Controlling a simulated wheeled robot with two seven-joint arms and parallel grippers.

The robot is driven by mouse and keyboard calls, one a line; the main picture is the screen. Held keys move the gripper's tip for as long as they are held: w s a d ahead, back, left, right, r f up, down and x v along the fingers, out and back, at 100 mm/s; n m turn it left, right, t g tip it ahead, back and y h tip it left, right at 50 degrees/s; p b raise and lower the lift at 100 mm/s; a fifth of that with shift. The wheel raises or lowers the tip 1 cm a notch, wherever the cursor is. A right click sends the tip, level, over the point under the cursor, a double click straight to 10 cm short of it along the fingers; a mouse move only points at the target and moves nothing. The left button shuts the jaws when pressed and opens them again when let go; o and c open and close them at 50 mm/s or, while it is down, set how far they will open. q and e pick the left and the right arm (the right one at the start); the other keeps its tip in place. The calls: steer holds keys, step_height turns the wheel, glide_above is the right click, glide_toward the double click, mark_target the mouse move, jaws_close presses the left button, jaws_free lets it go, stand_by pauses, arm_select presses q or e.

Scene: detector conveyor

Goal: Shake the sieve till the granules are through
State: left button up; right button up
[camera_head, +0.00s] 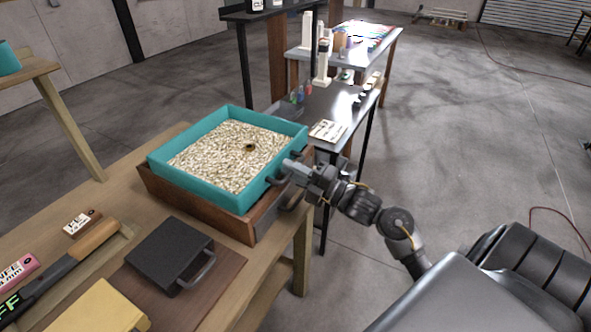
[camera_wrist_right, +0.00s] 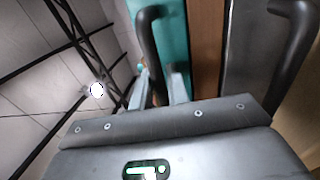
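The sieve is a teal square-walled box (camera_head: 205,188) filled with pale granules (camera_head: 215,155). A small dark brass-coloured ring (camera_head: 250,147) lies among the granules. The sieve sits in the top of a brown wooden box (camera_head: 200,212), whose inside is hidden. My right gripper (camera_head: 291,168) is at the dark handle on the sieve's right wall. In the right wrist view the sieve handle (camera_wrist_right: 151,45) runs down between the fingertips (camera_wrist_right: 160,88), which appear closed about it. My left gripper is out of view.
On the wooden table (camera_head: 130,170) in front lie a black case with a handle (camera_head: 170,252), a yellow block (camera_head: 102,308) and a long dark tool (camera_head: 55,280). A metal-topped bench (camera_head: 335,105) stands behind. Open floor lies to the right.

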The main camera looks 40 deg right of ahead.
steer(key=shift+d, duration=0.1)
steer(key=b+v, duration=0.3)
steer(key=v, duration=0.8)
steer(key=shift+o, duration=0.2)
steer(key=shift+r, duration=0.1)
